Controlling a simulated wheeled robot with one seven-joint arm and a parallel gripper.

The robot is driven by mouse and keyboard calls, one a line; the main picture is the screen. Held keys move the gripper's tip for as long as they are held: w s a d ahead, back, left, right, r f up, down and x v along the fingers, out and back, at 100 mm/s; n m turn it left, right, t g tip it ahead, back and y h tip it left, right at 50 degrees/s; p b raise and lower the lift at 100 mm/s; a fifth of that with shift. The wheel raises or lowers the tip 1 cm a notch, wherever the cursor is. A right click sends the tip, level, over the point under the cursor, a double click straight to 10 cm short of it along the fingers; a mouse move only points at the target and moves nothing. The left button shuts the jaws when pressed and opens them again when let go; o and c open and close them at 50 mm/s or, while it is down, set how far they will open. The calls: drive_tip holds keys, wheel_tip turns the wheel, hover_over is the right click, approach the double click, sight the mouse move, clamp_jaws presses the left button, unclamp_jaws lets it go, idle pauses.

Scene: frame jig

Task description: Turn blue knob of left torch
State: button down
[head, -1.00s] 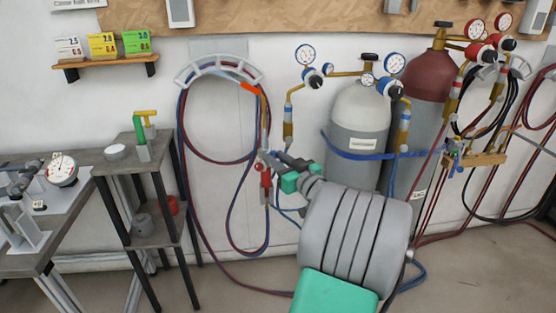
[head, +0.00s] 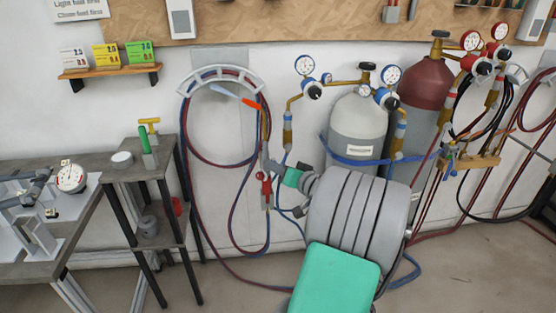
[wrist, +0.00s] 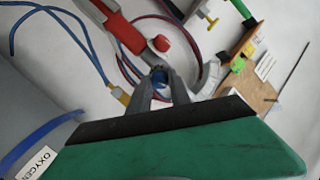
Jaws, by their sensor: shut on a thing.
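The left torch (head: 265,185) hangs below the looped hoses on the wall, left of the grey gas cylinder; its red part shows in the head view. In the wrist view its red body (wrist: 118,27) runs along the top, with a red knob (wrist: 161,43) near the fingers. The blue knob (wrist: 159,77) sits between the fingertips of my gripper (wrist: 160,84), which is shut on it. The fingers hide part of the knob. In the head view my gripper (head: 272,173) reaches the torch from the right; the blue knob is not clear there.
A grey cylinder (head: 358,122) and a dark red cylinder (head: 425,85) with gauges stand behind my arm. A small shelf stand (head: 150,172) is left of the torch. Red and blue hoses (head: 233,215) hang around the torch and trail on the floor.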

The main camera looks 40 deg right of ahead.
drive_tip(key=shift+d+r+m+g+y+p, duration=0.1)
drive_tip(key=shift+m+g+y+p, duration=0.3)
drive_tip(key=shift+m+p, duration=0.8)
drive_tip(key=shift+d+r+m+g+y+p, duration=0.15)
drive_tip(key=shift+m+y+p, duration=0.5)
drive_tip(key=shift+p, duration=0.8)
drive_tip(key=shift+a+f+m, duration=0.1)
drive_tip(key=shift+m, duration=0.15)
drive_tip(key=c, duration=1.2)
unclamp_jaws()
drive_tip(key=v, duration=0.7)
drive_tip(key=shift+s, duration=0.4)
